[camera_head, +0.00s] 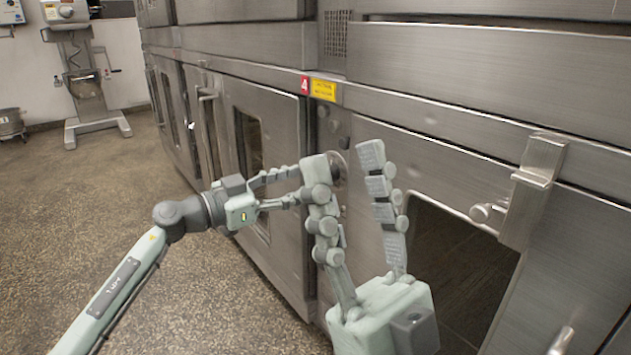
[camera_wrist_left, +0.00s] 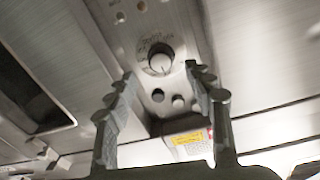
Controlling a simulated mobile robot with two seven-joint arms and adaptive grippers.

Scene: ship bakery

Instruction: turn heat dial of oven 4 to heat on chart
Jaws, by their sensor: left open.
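The oven 4 control panel bears a round pale dial with marks around it; the dial (camera_wrist_left: 160,60) is in the upper middle of the left wrist view, which looks turned over. In the head view the dial (camera_head: 339,170) shows partly between my right fingers. My left gripper (camera_wrist_left: 160,72) is open, with one fingertip to each side of the dial in the wrist view; I cannot tell contact. In the head view its tips (camera_head: 297,185) are partly hidden by my right gripper. My right gripper (camera_head: 343,160) is open and empty, fingers upward. The dial's setting is too small to read.
A red "4" label (camera_head: 305,85) and a yellow label (camera_head: 323,90) sit above the panel; the yellow text is unreadable. Small round knobs share the panel. A large door latch (camera_head: 533,190) projects at right. Open floor (camera_head: 200,290) lies at left, with a mixer (camera_head: 85,80) beyond.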

